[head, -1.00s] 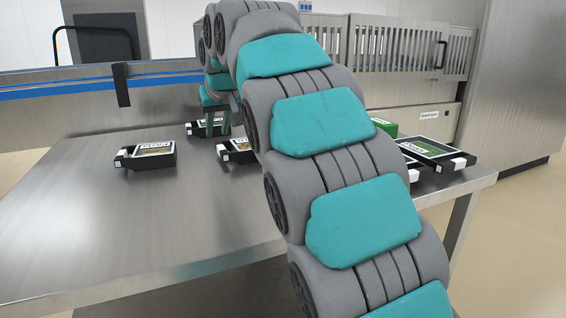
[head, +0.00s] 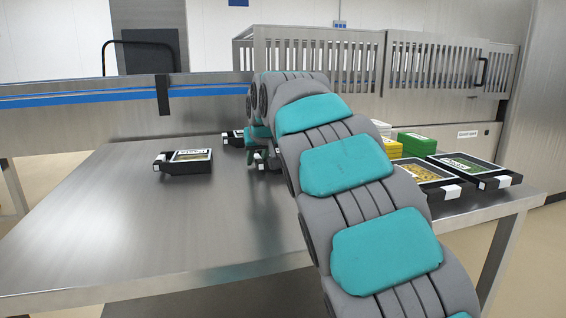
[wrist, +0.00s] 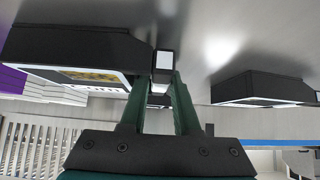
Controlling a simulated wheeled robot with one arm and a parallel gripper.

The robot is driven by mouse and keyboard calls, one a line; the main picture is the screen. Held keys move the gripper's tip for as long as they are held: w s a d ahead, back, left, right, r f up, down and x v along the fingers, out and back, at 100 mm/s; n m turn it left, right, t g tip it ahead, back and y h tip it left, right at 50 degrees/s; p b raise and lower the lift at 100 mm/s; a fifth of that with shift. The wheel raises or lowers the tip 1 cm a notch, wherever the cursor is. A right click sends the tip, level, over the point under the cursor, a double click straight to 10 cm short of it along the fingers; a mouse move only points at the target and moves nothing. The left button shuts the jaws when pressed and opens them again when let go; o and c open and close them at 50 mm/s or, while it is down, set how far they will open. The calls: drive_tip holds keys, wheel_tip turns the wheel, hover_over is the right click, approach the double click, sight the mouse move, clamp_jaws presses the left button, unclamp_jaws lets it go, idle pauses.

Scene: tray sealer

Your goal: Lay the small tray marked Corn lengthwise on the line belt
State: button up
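The small black tray marked Corn (wrist: 75,48) shows at the left of the wrist view, which looks inverted. It has a white-edged label and a white-ended handle (wrist: 163,62). My gripper (wrist: 162,82) is at this handle, with a finger on each side of it. The fingers stand about a handle's width apart; whether they press on it is unclear. In the head view my arm hides most of this tray; a white handle end (head: 259,161) shows beside my gripper (head: 259,142). The line belt (head: 60,97) is the blue strip along the back left.
A black tray (head: 186,162) lies on the left of the steel table (head: 120,230). Another tray (head: 233,138) lies behind; one shows in the wrist view (wrist: 262,88). Larger trays (head: 470,168) and green packs (head: 416,144) stand at right. The table's front left is clear.

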clamp_jaws()
idle(0.8)
